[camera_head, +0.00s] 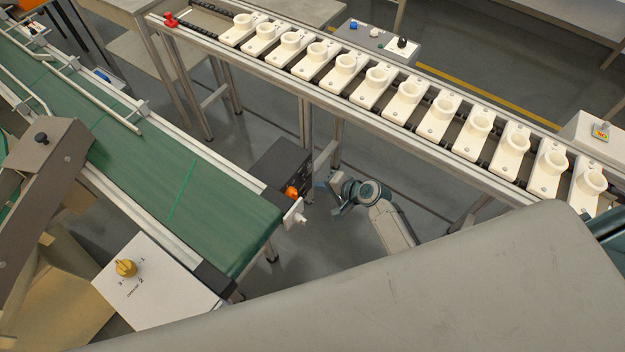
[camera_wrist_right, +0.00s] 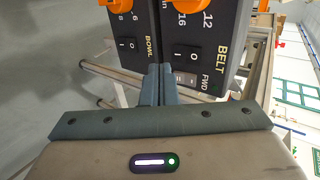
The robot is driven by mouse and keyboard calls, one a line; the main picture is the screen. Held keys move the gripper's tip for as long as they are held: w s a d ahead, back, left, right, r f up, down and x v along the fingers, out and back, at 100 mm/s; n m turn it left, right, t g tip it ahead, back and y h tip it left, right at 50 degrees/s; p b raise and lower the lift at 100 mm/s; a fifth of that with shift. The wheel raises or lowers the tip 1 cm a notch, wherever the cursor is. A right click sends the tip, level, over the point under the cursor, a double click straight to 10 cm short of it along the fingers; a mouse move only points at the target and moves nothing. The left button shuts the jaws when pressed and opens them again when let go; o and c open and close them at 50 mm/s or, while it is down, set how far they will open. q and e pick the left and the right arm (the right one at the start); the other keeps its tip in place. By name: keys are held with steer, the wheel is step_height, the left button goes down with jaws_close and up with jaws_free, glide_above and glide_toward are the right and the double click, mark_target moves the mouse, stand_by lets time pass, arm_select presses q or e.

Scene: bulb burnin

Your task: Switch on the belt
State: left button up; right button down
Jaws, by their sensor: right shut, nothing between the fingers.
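The green belt (camera_head: 165,180) runs across the left of the head view. My right gripper (camera_wrist_right: 160,70) is shut and empty. Its tips overlap the gap between the BELT and BOWL panels, left of the FWD switch; I cannot tell if they touch anything. My left gripper is not in view.
The BOWL panel (camera_wrist_right: 130,40) with its own rocker is close on the left. A second line with several white holders (camera_head: 375,85) crosses the back. A white box with a yellow knob (camera_head: 126,267) stands at the front left. My grey arm link covers the lower right.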

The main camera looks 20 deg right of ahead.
mark_target(304, 180)
steer(key=w+a, duration=0.2)
steer(key=shift+w+a+f+p, duration=0.1)
steer(key=shift+w+f+p, duration=0.05)
steer(key=shift+w+p, duration=0.2)
steer(key=shift+w+a+f+b, duration=0.15)
steer(key=shift+w+a+b, duration=0.1)
steer(key=shift+b, duration=0.1)
steer(key=shift+s+d, duration=0.1)
steer(key=shift+d, duration=0.05)
steer(key=shift+r+p, duration=0.25)
steer(key=shift+p, duration=0.05)
steer(key=shift+r+p, duration=0.7)
steer(key=shift+r, duration=0.05)
